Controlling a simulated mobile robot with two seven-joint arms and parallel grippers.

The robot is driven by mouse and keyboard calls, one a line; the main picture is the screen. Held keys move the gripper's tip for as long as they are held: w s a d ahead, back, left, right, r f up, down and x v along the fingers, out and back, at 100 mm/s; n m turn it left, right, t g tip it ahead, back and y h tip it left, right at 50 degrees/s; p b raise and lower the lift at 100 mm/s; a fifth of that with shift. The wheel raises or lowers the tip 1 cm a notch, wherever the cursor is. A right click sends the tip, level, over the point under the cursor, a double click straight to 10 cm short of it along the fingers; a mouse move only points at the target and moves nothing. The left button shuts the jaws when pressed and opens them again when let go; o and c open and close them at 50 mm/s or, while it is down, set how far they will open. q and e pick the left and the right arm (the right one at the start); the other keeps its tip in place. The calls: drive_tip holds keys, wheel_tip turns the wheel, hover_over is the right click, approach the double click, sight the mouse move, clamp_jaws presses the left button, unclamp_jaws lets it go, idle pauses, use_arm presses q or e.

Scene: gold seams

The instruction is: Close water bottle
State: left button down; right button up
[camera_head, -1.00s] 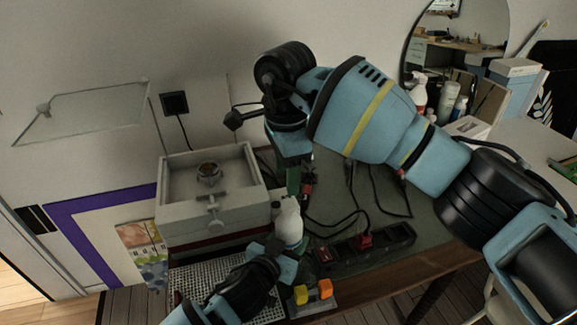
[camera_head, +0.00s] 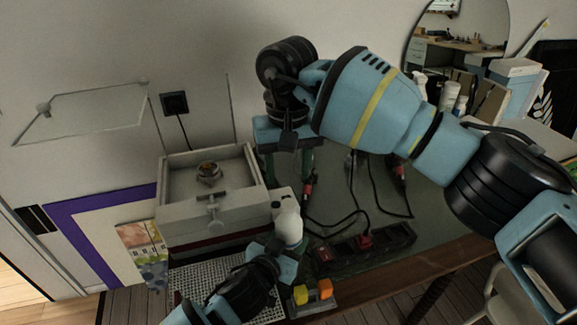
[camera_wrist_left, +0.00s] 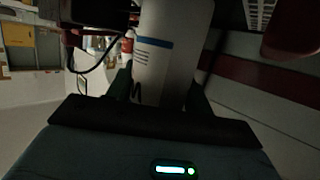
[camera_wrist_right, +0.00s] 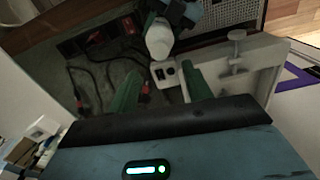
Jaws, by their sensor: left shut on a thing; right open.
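The white water bottle (camera_head: 289,224) stands upright in the head view, in front of the white box. My left gripper (camera_head: 277,256) is shut on its lower body. In the left wrist view the bottle (camera_wrist_left: 172,50) is pale with a blue band, between the fingers. In the right wrist view the bottle's rounded white top (camera_wrist_right: 159,40) shows; I cannot tell whether a cap is on it. My right gripper (camera_head: 288,168) points down behind and above the bottle, apart from it. Its green fingers (camera_wrist_right: 160,90) are open with nothing between them.
A white box-like machine (camera_head: 207,190) stands left of the bottle. A black power strip (camera_head: 365,246) with red plugs and cables lies to the right. A perforated tray (camera_head: 212,281) and yellow and orange blocks (camera_head: 311,292) lie at the front edge. Another white bottle (camera_head: 449,96) stands far right.

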sight(289, 203)
drive_tip(key=shift+n, duration=0.4)
drive_tip(key=shift+f, duration=4)
